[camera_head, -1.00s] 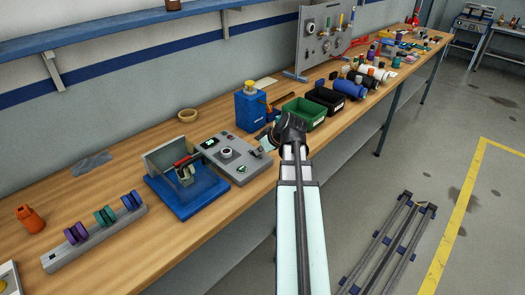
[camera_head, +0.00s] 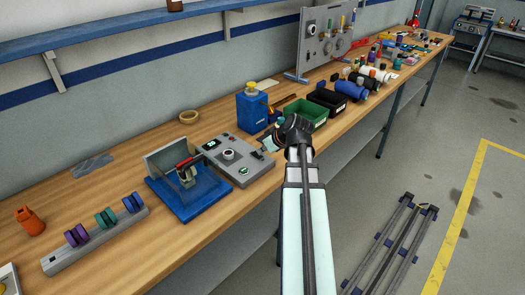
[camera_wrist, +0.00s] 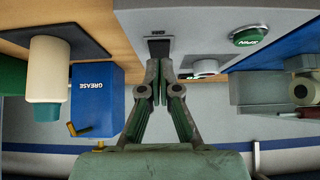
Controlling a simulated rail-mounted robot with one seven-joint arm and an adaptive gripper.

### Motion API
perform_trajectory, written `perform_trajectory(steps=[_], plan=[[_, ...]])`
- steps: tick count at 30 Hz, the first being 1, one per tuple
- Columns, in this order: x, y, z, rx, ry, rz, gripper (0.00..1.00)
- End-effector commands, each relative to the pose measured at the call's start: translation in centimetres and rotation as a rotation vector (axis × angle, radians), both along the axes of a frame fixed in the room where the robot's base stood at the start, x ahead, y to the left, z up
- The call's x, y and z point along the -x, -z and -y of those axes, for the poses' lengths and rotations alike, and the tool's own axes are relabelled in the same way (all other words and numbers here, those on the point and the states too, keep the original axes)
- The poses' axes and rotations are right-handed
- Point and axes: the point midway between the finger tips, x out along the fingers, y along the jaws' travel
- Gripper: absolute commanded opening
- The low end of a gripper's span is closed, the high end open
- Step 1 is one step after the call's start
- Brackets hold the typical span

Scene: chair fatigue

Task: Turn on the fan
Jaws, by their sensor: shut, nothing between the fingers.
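No thing in view is plainly a fan. A grey control box (camera_head: 251,175) stands on the bench, with a round knob (camera_head: 228,154) and a green button (camera_head: 243,171) on top. In the wrist view the box (camera_wrist: 205,25) also shows its green button (camera_wrist: 250,35), white knob (camera_wrist: 207,66) and a black switch (camera_wrist: 160,48). My gripper (camera_wrist: 160,68) is shut and empty, its tips close to the black switch; I cannot tell if they touch. In the head view my gripper (camera_head: 270,142) is partly hidden, at the right end of the box.
A blue-based fixture (camera_head: 190,198) with a grey plate stands left of the box. A blue grease container (camera_head: 252,110), a green bin (camera_head: 304,113) and a black bin (camera_head: 327,100) stand beyond it. A rail with coloured clips (camera_head: 95,240) lies at left.

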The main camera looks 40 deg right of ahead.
Motion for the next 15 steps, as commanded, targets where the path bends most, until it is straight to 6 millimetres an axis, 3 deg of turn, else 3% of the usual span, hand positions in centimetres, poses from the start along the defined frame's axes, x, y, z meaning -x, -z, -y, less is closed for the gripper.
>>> perform_trajectory(steps=[8, 15], plan=[[0.0, -0.1, 0.0, 0.000, 0.000, 0.000, 0.00], [0.1, -2.8, -0.2, 0.001, -0.004, 0.001, 0.00]])
